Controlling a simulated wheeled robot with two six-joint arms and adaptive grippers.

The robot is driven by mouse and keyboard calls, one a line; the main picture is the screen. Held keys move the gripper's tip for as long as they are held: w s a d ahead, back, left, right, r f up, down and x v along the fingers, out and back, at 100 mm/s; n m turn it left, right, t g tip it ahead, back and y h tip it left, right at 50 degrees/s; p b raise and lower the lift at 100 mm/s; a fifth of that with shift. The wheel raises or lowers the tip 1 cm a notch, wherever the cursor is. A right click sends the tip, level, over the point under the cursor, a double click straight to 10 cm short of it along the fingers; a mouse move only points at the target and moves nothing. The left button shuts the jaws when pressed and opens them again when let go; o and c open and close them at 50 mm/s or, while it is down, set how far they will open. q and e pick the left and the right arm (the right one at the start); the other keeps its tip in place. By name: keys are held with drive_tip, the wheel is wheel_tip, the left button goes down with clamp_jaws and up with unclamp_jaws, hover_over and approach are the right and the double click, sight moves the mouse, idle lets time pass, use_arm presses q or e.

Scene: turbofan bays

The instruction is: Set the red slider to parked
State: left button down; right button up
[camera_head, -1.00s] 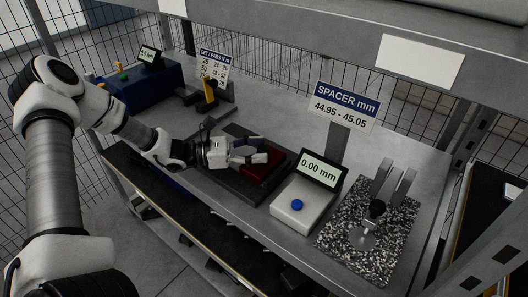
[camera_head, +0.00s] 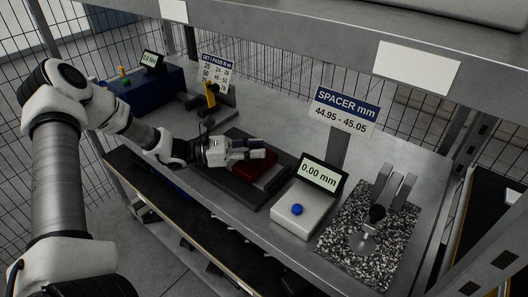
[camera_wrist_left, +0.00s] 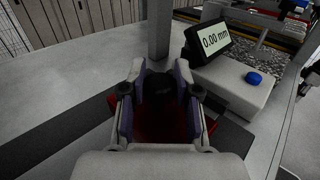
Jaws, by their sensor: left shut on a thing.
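The red slider (camera_head: 254,166) sits on a dark track base (camera_head: 226,187) on the bench, left of the white gauge box. In the left wrist view the red slider (camera_wrist_left: 150,129) lies under and between my fingers, with a dark round knob (camera_wrist_left: 161,87) standing up from it. My left gripper (camera_head: 262,149) is shut on the knob, which its fingers mostly hide in the head view. The fingers also show in the left wrist view (camera_wrist_left: 160,82). A strip of lighter track shows to the right of the slider. No parked mark is readable. My right gripper is not in view.
The white gauge box (camera_head: 303,213) with a blue button and a 0.00 mm display (camera_head: 319,174) stands just right of the track. Further right is a speckled plate (camera_head: 391,243) with a metal stand. A yellow-handled tool (camera_head: 210,95) and a blue box (camera_head: 150,90) stand to the left.

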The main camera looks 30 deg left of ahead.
use_arm(q)
drive_tip(key=a, duration=0.3)
drive_tip(key=a+b, duration=0.1)
drive_tip(key=a, duration=0.3)
drive_tip(key=w+a, duration=0.1)
drive_tip(key=a, duration=0.3)
drive_tip(key=shift+a+r, duration=0.1)
drive_tip(key=c, duration=0.8)
unclamp_jaws()
drive_tip(key=shift+a, duration=0.1)
drive_tip(key=v, duration=0.7)
drive_tip(key=shift+s+a, duration=0.15)
drive_tip(key=shift+a, duration=0.05)
drive_tip(key=shift+d, duration=0.1)
